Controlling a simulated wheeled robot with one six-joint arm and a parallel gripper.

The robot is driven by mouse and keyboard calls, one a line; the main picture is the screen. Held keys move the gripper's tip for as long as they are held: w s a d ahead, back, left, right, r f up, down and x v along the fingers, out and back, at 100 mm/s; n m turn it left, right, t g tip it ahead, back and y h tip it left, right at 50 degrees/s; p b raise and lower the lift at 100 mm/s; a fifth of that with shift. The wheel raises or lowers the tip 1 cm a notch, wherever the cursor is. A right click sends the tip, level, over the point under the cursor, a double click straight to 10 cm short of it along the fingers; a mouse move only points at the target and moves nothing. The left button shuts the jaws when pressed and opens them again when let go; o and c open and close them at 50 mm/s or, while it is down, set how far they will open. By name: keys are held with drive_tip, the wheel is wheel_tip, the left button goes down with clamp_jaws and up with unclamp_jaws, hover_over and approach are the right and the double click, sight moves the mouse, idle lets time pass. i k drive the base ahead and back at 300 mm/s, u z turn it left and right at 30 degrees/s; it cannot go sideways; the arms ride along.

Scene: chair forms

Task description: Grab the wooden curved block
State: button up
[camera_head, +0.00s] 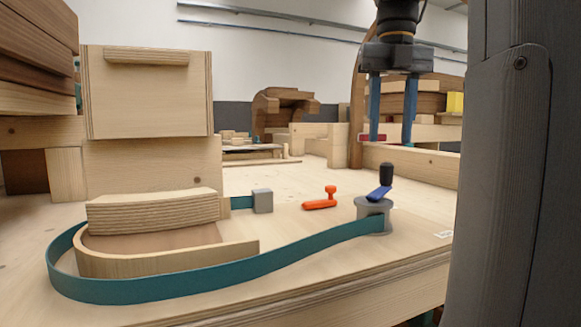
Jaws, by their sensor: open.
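A light wooden curved block (155,212) with layered edges sits at the left of the table, at the back of a U-shaped wooden form (170,262). A teal strap (200,279) loops around the form and runs right to a grey clamp post (373,212) with a blue and black handle. My gripper (391,138) hangs at the upper right, pointing down, with two blue fingers apart and nothing between them. It is above the table, well to the right of the curved block and apart from it.
A tall wooden panel stack (150,160) stands behind the block. A grey cube (262,201) and an orange clamp handle (320,199) lie between block and post. Stacked wood (420,100) stands behind my gripper. The board's right front is mostly clear.

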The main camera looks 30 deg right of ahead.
sight(119, 214)
drive_tip(key=k, duration=1)
